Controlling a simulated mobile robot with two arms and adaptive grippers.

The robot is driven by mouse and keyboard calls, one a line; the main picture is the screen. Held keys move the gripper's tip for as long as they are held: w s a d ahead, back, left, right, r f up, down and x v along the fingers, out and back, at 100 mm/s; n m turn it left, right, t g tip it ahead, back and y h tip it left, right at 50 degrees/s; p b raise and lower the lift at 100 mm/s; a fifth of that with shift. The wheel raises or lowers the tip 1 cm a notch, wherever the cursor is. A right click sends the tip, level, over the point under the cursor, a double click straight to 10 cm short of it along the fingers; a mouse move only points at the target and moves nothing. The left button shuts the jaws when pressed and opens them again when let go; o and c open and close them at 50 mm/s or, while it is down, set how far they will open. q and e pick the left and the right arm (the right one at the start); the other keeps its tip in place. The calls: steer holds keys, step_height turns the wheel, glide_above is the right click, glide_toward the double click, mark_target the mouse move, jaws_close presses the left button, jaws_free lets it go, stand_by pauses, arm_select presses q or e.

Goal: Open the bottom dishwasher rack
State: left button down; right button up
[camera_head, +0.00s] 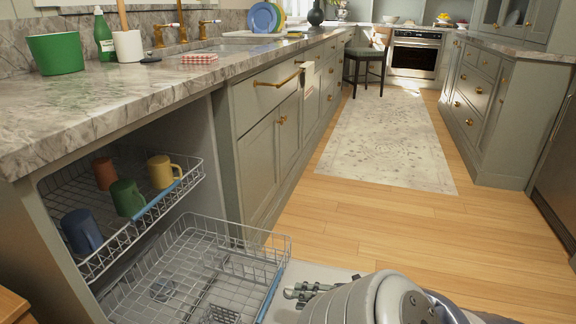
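The bottom dishwasher rack (190,262) is a grey wire basket with a blue strip on its front edge. It stands partly out of the dishwasher, over the lowered light grey door (318,272), and looks empty of dishes. My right gripper (290,293) is low at the bottom centre, just right of the rack's front edge and over the door. My arm hides part of it, and I cannot tell whether its fingers are apart or whether it touches the rack. My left gripper is not in view.
The upper rack (140,228) holds several mugs, including a blue mug (82,231) and a yellow mug (161,171). The marble counter (95,100) overhangs the dishwasher. Cabinets (262,165) stand to its right. The wooden floor (400,225) is clear in the aisle, with a pale rug (385,145).

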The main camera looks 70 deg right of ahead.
steer(key=v, duration=0.3)
steer(key=shift+s+r, duration=0.1)
steer(key=shift+s, duration=0.2)
stand_by(0.3)
